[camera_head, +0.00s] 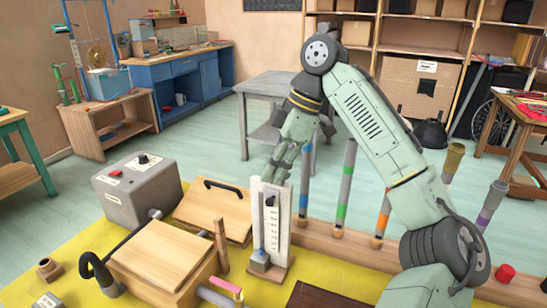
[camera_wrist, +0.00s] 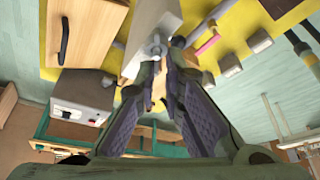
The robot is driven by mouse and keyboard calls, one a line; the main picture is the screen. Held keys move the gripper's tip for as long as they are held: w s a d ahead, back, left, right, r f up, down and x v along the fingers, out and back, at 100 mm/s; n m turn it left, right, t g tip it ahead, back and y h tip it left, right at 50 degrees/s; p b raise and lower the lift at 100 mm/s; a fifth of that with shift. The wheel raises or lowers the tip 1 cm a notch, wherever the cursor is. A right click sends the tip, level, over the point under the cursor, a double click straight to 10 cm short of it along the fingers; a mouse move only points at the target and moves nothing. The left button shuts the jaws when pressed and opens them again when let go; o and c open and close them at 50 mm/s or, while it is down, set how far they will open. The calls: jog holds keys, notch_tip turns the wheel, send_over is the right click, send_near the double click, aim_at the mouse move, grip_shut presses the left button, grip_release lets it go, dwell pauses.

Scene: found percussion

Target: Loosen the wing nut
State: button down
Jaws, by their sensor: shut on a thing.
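A pale upright board (camera_head: 256,215) with a marked scale and a dark slot stands on the yellow mat. A grey block (camera_head: 260,257) sits low on its front. My gripper (camera_head: 276,180) is at the board's upper part and hides most of what it holds. In the wrist view the board (camera_wrist: 150,15) runs up between the fingers. The small grey wing nut (camera_wrist: 154,48) shows at the fingertips of my gripper (camera_wrist: 164,52), which is shut on it. The exact grip is hard to make out.
A wooden box (camera_head: 165,255) and a slanted wooden panel (camera_head: 212,210) are left of the board. A grey control box (camera_head: 140,188) is farther left. Several coloured tubes, one with a green band (camera_head: 345,185), stand in a wooden rail to the right.

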jog(key=shift+w+r+n, duration=0.15)
jog(key=shift+n, duration=0.45)
jog(key=n, duration=0.2)
jog(key=n+g, duration=0.1)
jog(key=n, duration=0.1)
jog(key=shift+s+d+g+h, duration=0.2)
jog(key=shift+g+h, duration=0.1)
jog(key=shift+h, duration=0.1)
jog(key=shift+s+d+n+g+h, duration=0.1)
jog(key=shift+n+g+h, duration=0.2)
jog(key=shift+n, duration=0.75)
jog(key=shift+d+n+g+h, duration=0.1)
jog(key=shift+n+g+h, duration=0.15)
jog(key=shift+n, duration=0.8)
